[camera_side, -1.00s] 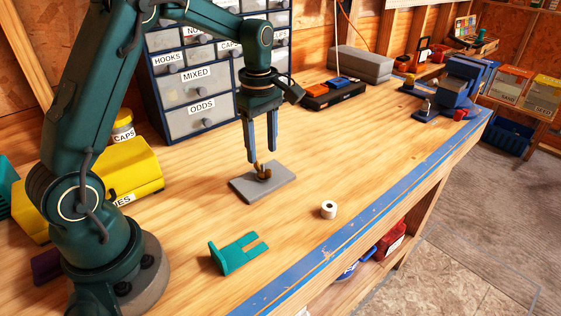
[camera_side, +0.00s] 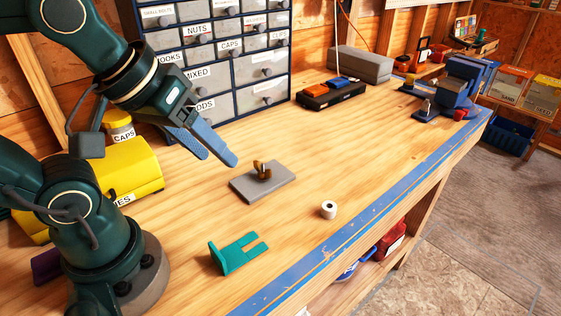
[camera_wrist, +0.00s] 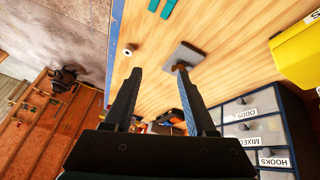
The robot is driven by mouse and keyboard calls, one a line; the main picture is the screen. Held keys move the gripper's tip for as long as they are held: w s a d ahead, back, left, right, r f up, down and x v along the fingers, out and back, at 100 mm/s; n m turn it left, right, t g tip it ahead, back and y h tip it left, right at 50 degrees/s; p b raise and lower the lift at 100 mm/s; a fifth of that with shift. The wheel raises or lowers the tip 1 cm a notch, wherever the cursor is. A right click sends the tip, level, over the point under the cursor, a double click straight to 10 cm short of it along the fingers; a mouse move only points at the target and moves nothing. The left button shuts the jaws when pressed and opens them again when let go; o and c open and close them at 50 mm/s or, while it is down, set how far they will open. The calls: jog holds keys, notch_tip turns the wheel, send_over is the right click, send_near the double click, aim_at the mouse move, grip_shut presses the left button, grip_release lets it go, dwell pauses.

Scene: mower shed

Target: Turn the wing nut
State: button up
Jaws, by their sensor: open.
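The brass-coloured wing nut (camera_side: 262,170) sits on a flat grey plate (camera_side: 251,191) on the workbench. My gripper (camera_side: 220,157) is open and empty, raised and tilted, up and to the left of the wing nut and apart from it. In the wrist view my gripper (camera_wrist: 157,72) shows two spread fingers with nothing between them. The grey plate also shows there (camera_wrist: 186,50), with the wing nut (camera_wrist: 179,66) at its edge, partly covered by the right finger.
A white roll-like piece (camera_side: 329,209) and a teal bracket (camera_side: 238,252) lie on the bench in front. Labelled drawers (camera_side: 207,77) stand behind, and a yellow case (camera_side: 125,172) is at left. A blue vise (camera_side: 455,85) is at far right.

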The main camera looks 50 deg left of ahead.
jog(key=w+a+r+m, duration=0.15)
jog(key=w+m, duration=0.25)
jog(key=m, duration=1)
jog(key=m+g, duration=0.4)
jog(key=m, duration=0.4)
send_near(262, 164)
jog(key=d+r, duration=0.2)
jog(key=d, duration=0.1)
jog(key=shift+n+g, duration=0.4)
jog(key=shift+g, duration=0.5)
jog(key=a+f, duration=0.1)
jog(key=f, duration=0.1)
jog(key=w+a+f, duration=0.1)
jog(key=f, duration=0.1)
jog(key=a+f, duration=0.1)
jog(key=f, duration=0.2)
jog(key=shift+w, duration=0.3)
jog(key=shift+f, duration=2.35)
grip_shut()
